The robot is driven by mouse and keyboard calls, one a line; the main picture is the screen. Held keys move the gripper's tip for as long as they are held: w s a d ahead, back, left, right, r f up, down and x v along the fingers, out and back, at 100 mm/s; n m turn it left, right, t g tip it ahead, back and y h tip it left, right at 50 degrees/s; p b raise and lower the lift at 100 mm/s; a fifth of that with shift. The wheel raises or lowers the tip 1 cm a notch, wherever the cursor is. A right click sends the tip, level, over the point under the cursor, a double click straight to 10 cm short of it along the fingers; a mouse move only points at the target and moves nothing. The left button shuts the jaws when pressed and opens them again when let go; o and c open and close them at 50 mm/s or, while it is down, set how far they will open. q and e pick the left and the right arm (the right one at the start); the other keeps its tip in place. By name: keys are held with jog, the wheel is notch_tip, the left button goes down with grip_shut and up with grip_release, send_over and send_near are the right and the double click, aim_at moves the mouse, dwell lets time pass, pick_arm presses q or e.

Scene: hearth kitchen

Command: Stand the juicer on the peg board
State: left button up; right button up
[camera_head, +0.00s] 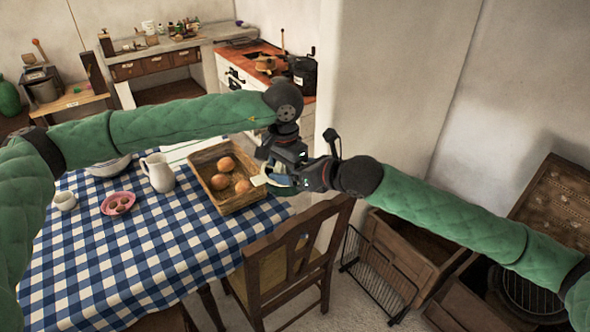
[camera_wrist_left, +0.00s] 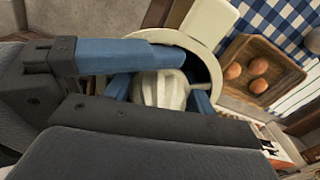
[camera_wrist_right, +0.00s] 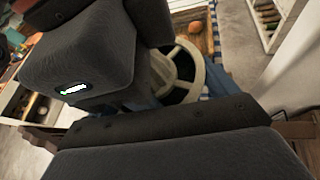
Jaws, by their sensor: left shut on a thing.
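The juicer, a cream piece with a round rim and a ribbed cone, shows in the left wrist view (camera_wrist_left: 158,90). Its pale edge shows in the head view (camera_head: 260,180), and its spoked ring shows in the right wrist view (camera_wrist_right: 190,75). My left gripper (camera_head: 282,170) is shut on it. My right gripper (camera_head: 298,180) is at the same spot, with blue fingers beside the juicer; whether they grip it is hidden. A brown board with small knobs, perhaps the peg board (camera_head: 556,203), is at the far right.
A wooden tray with round buns (camera_head: 208,171) sits on the checkered table (camera_head: 120,255), below and left of the grippers. A wooden chair (camera_head: 290,262) stands close below. Wooden crates (camera_head: 410,250) and a wire rack (camera_head: 375,277) are on the floor at right.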

jog(key=c, duration=0.6)
pick_arm(q)
jog(key=o, duration=1.2)
jog(key=shift+c, duration=0.2)
pick_arm(e)
jog(key=shift+c, duration=0.2)
